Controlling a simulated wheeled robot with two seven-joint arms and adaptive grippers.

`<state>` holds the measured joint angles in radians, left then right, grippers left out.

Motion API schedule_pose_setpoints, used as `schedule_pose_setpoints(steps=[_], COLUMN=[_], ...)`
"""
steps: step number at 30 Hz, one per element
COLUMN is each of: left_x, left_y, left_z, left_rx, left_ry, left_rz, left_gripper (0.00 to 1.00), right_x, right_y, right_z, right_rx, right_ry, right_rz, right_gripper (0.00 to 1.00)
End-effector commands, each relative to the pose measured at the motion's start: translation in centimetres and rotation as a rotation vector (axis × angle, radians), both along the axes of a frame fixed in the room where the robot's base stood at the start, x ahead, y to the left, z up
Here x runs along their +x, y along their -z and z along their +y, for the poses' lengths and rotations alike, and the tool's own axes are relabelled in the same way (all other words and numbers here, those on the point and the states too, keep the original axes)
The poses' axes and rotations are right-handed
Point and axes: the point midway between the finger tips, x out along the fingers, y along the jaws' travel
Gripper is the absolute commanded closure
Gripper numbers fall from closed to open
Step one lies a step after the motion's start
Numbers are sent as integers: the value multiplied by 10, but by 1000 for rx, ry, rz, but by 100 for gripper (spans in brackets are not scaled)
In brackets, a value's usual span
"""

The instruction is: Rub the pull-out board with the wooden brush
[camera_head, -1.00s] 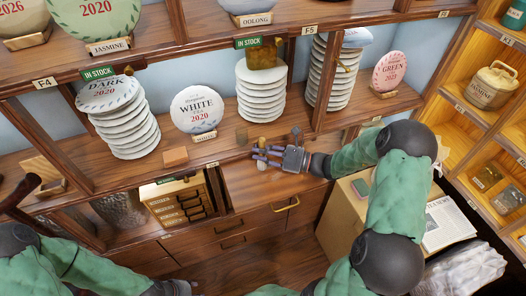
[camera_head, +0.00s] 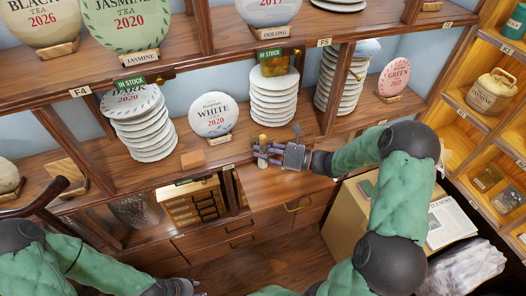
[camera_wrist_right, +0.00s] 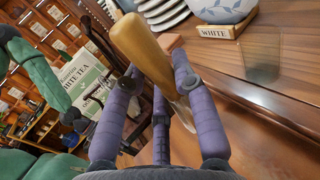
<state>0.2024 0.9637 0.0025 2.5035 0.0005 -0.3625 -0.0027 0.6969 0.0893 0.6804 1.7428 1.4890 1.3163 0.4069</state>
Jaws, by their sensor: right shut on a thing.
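The wooden brush is in my right gripper (camera_head: 268,153); its tan handle (camera_wrist_right: 142,45) slants up between the purple fingers in the wrist view, and its top (camera_head: 262,138) shows in the head view. The brush's lower end is mostly hidden by the fingers. The pull-out board (camera_head: 285,187) is a flat brown wooden surface jutting out below the shelf. My right gripper is over its back left part; I cannot tell whether the brush touches it. My left gripper (camera_head: 180,289) is low at the bottom edge, partly cut off, its fingers unclear.
Stacks of white tea cakes (camera_head: 274,95) and the WHITE tea cake (camera_head: 211,115) stand on the shelf behind. A small brown block (camera_head: 192,158) lies at the shelf edge. A small drawer cabinet (camera_head: 190,203) is left of the board. A cardboard box (camera_head: 345,225) stands at right.

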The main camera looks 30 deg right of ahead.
Motion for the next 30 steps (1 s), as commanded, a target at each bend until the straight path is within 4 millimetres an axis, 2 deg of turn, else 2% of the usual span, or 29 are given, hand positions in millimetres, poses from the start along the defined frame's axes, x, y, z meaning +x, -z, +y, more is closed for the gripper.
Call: schedule_pose_setpoints(steps=[1, 10, 30], left_x=[0, 0, 0], left_y=[-7, -26, -29], left_z=[0, 0, 0], left_rx=[0, 0, 0], left_ry=[0, 0, 0], left_rz=[0, 0, 0], left_gripper=[60, 60, 60], right_x=[1, 4, 4], right_y=[-8, -32, -33], right_z=[0, 0, 0], right_rx=[-1, -1, 1], right_ry=[-2, -10, -10], right_rz=[-1, -1, 1], right_gripper=[96, 96, 96])
